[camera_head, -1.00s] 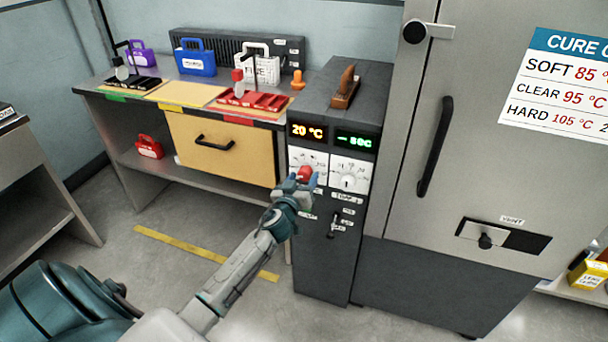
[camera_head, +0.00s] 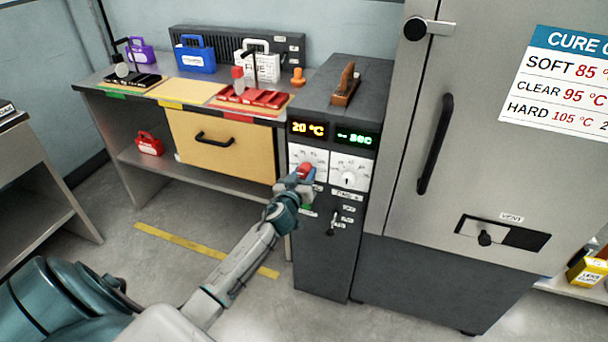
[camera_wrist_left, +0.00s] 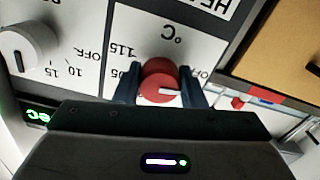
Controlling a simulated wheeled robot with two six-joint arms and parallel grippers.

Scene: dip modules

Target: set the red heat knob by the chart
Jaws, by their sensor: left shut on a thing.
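The red heat knob (camera_head: 306,171) is on a white dial plate on the front of the dark control column. In the left wrist view the red knob (camera_wrist_left: 160,82) has a white pointer line, and the dial is seen upside down with 115 and OFF legible. My left gripper (camera_head: 303,180) is shut on it, with one finger on each side (camera_wrist_left: 160,92). The display (camera_head: 308,129) above reads 20 °C. The chart (camera_head: 560,85) on the oven door lists SOFT 85, CLEAR 95 and HARD 105 °C; its right edge is cut off. My right gripper is out of view.
A white timer knob (camera_head: 348,179) sits right of the red knob, under a green display (camera_head: 356,139). A small lever switch (camera_head: 332,226) is below. The oven door has a long black handle (camera_head: 435,145). A bench (camera_head: 125,165) with a drawer stands at left.

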